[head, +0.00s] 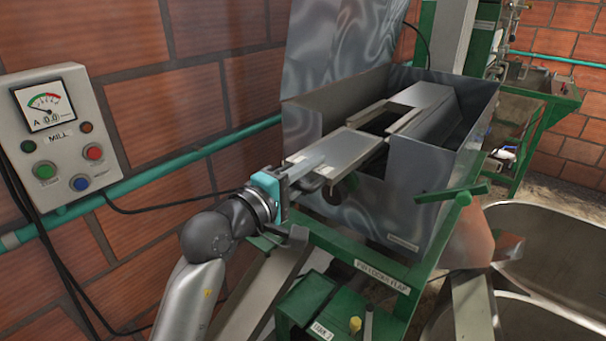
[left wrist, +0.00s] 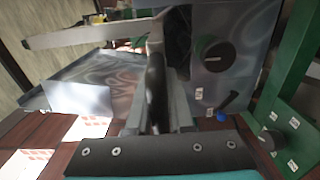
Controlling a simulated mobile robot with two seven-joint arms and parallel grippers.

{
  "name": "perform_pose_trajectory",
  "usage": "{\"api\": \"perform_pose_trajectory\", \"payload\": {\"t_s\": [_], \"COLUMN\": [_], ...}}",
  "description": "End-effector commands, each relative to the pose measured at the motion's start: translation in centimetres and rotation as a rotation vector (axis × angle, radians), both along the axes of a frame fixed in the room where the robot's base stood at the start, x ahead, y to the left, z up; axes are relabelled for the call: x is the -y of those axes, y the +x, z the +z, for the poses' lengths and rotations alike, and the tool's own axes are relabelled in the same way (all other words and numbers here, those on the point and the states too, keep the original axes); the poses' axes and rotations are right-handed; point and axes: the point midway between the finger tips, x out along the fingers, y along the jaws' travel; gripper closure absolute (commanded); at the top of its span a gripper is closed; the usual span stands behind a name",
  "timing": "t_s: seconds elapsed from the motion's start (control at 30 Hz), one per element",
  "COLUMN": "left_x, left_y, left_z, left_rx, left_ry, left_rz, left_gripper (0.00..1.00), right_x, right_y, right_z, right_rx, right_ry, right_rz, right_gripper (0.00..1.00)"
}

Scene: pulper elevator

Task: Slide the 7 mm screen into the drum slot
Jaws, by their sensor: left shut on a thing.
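A flat grey metal screen plate (head: 345,150) lies roughly level at the left side of the open metal housing (head: 410,190). Its outer end is outside, and its inner end reaches over the housing's cut-out side wall. I cannot read a size mark on it. My left gripper (head: 300,174) is shut at the plate's outer end. In the left wrist view, the fingers (left wrist: 158,105) close on a dark handle bar (left wrist: 157,85). Inside the housing is a grey frame with a rectangular gap (head: 385,118). The slot itself and how far the plate sits in it are hidden. My right gripper is out of view.
The housing's raised lid (head: 335,55) stands behind. A green frame (head: 365,250) is below, with a labelled green box (head: 315,308). A MILL control box (head: 58,125) and teal pipe (head: 150,180) are on the brick wall at left. A metal tank (head: 545,235) is at right.

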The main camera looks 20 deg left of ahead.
Motion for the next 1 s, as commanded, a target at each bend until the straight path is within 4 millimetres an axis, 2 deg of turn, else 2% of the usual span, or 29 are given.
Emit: {"api": "perform_pose_trajectory", "payload": {"t_s": [0.23, 1.0], "left_x": [0.32, 0.33], "left_y": [0.83, 0.85], "left_z": [0.28, 0.27], "left_rx": [0.007, 0.007], "left_ry": [-0.001, -0.001], "left_rz": [0.0, 0.0], "left_gripper": [1.0, 1.0], "right_x": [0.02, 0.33], "right_y": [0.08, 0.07], "right_z": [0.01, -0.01], "right_rx": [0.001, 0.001], "right_ry": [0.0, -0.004], "right_rz": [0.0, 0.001], "right_gripper": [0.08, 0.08]}}
